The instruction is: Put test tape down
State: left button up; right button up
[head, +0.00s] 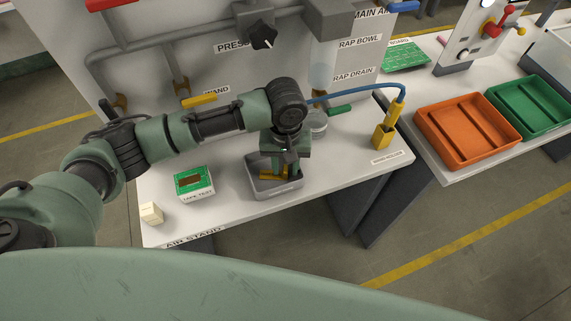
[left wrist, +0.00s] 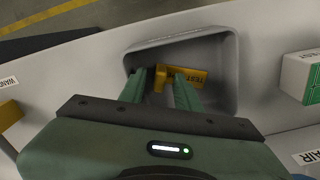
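The test tape is a yellow piece with TEST lettering (left wrist: 195,75), lying in a grey tray (left wrist: 228,60) in the left wrist view. In the head view the grey tray (head: 272,192) sits near the front edge of the air stand, with yellow (head: 267,177) showing inside. My left gripper (head: 280,170) points down into the tray. In the left wrist view its two green fingers (left wrist: 161,80) stand apart at the yellow piece, with part of it visible between them. I cannot tell whether they touch it. My right gripper is out of view.
Left of the tray are a green-topped white box (head: 194,184) and a cream block (head: 151,213). To the right stand a yellow holder (head: 383,136) with a blue hose, an orange tray (head: 468,155) and a green tray (head: 535,125). Bench space right of the grey tray is clear.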

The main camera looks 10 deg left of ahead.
aim_at(286, 169)
pick_arm(q)
notch_tip(286, 169, up, 12)
jog(key=b, duration=0.1)
jog(key=shift+r+b, duration=0.15)
jog(key=shift+b, duration=0.15)
dwell(0.7)
